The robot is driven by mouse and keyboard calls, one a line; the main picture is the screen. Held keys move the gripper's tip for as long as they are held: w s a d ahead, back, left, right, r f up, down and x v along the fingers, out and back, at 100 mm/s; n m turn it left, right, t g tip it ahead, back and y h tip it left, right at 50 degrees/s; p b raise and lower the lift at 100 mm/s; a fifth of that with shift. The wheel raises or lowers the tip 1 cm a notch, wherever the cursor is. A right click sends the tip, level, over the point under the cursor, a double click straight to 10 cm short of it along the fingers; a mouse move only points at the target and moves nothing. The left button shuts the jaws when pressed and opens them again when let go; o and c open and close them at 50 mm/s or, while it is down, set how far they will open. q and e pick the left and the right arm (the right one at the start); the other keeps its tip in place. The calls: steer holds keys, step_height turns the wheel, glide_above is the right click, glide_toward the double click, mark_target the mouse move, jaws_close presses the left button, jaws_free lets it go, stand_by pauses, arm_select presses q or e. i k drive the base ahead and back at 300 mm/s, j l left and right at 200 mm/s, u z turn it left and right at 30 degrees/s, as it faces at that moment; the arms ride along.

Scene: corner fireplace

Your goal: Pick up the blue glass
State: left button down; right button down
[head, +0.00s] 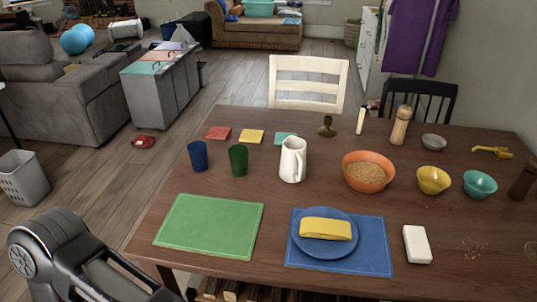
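The blue glass (198,156) stands upright on the wooden table, near the table's left edge. A green glass (238,160) stands just to its right, with a small gap between them. My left arm shows at the lower left of the head view, in front of the table and well short of the blue glass. Its gripper fingers cannot be made out. My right gripper is not in view.
The table (340,205) also holds a white pitcher (292,160), an orange bowl (368,172), a green placemat (209,226) and a blue plate (299,241). Coloured coasters lie behind the glasses. A white chair (308,83) stands at the far side.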

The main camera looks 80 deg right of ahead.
mark_target(199, 157)
steer(key=z, duration=2.35)
steer(key=i+j+u, duration=0.25)
steer(key=j+u, duration=0.2)
steer(key=j, duration=0.15)
steer(key=i+j+u, duration=0.3)
steer(key=j+u, duration=0.15)
steer(key=i+j+u, duration=0.75)
steer(key=u, duration=0.15)
steer(key=i+z, duration=0.4)
steer(key=i+j+z, duration=0.25)
steer(key=i+z, duration=0.35)
steer(key=z, duration=0.35)
steer(key=i+z, duration=0.1)
steer(key=z, duration=0.35)
steer(key=i+z, duration=0.15)
steer(key=z, duration=0.35)
steer(key=i+j+z, duration=0.1)
steer(key=z, duration=0.4)
steer(key=j+z, duration=0.2)
steer(key=z, duration=0.3)
steer(key=i+j+z, duration=0.15)
steer(key=z, duration=0.25)
steer(key=i+j+z, duration=0.15)
steer(key=z, duration=0.3)
steer(key=i+j+z, duration=0.15)
steer(key=z, duration=0.25)
steer(key=j+z, duration=0.4)
steer(key=i+j+z, duration=0.1)
steer(key=j+z, duration=0.15)
steer(key=z, duration=0.15)
